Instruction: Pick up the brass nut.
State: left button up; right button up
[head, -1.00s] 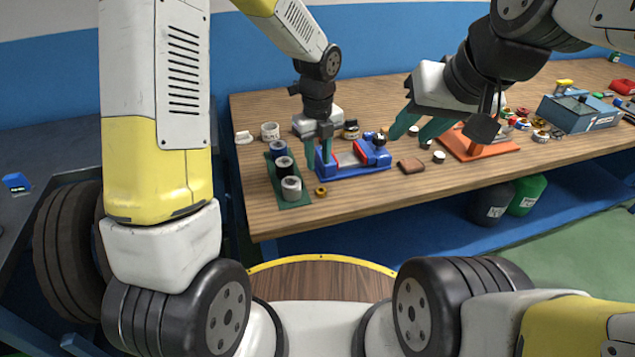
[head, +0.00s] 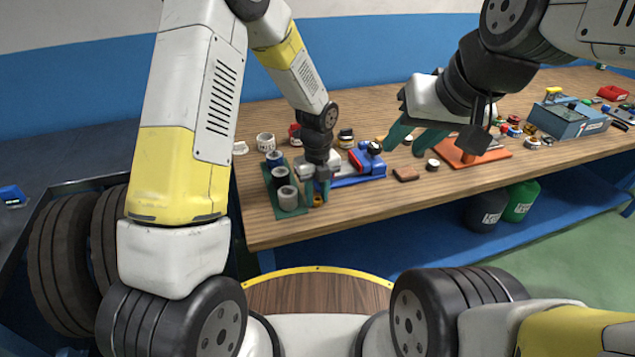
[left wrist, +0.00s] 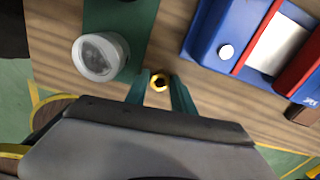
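The brass nut (left wrist: 160,82) lies on the wooden table in the left wrist view, between the two green fingertips of my left gripper (left wrist: 160,84). In the head view the nut (head: 317,200) is partly hidden by the fingers of my left gripper (head: 317,198), which points down at the table. The fingers stand on both sides of the nut; a narrow gap seems to show, so it does not look clamped. My right gripper (head: 411,137) is open and empty, above the table to the right.
A green tray (head: 292,211) with several cylinders stands just left of the nut. A brown block (head: 405,174) and an orange stand (head: 470,155) are further right. The table's front edge is near.

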aim_at(317, 198)
pick_arm(q)
grip_shut()
jog(key=shift+r, duration=0.15)
jog(key=shift+r, duration=0.2)
notch_tip(317, 198, up, 3)
jog(key=shift+w, duration=0.1)
jog(key=s+d+r, duration=0.1)
jog(key=s+d, duration=0.2)
jog(key=s, duration=1.3)
jog(key=shift+r, duration=0.2)
jog(key=shift+w, duration=0.1)
